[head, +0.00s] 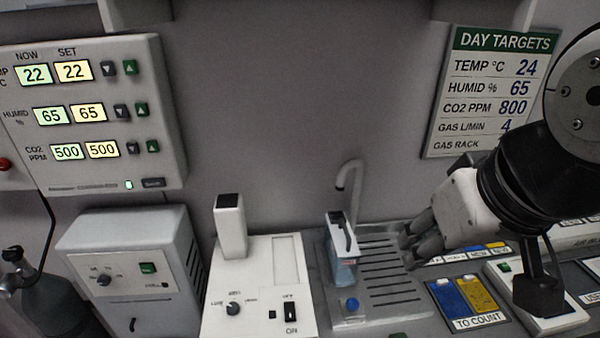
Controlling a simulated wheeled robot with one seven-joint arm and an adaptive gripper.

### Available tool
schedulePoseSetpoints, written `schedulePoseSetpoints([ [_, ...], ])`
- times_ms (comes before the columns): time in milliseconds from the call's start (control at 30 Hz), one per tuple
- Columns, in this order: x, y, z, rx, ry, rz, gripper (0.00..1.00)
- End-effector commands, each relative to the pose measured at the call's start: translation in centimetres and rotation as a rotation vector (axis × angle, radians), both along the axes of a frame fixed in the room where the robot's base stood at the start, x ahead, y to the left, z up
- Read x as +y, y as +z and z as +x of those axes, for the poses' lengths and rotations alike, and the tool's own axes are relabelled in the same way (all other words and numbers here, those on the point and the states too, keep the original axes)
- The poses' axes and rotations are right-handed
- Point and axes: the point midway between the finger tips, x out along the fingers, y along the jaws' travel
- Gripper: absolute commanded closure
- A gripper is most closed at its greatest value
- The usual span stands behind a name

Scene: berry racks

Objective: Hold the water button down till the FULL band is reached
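The blue water button (351,305) sits on a small raised block at the front left of the grey drip tray (385,318). A small upright container (341,238), pale with a dark strip on top and light blue lower down, stands behind the button, below the curved grey tap (348,172). I cannot make out a FULL band or the water level on it. My gripper (412,246) hangs over the right part of the tray, to the right of the container and apart from the button. Its dark fingers are bunched, and their gap cannot be judged.
A white switch box with a post (230,228) stands left of the tray. Blue and yellow cards lie on the TO COUNT pad (466,297) at right. A control panel (90,115) and the DAY TARGETS sign (487,92) hang on the wall.

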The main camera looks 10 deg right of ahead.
Motion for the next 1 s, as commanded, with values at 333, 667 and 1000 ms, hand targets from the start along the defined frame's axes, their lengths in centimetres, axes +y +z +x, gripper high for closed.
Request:
schedulePoseSetpoints([
  [333, 0.0, 0.0, 0.0, 0.0, 0.0, 0.0, 1.0],
  [667, 0.0, 0.0, 0.0, 0.0, 0.0, 0.0, 1.0],
  [1000, 0.0, 0.0, 0.0, 0.0, 0.0, 0.0, 1.0],
])
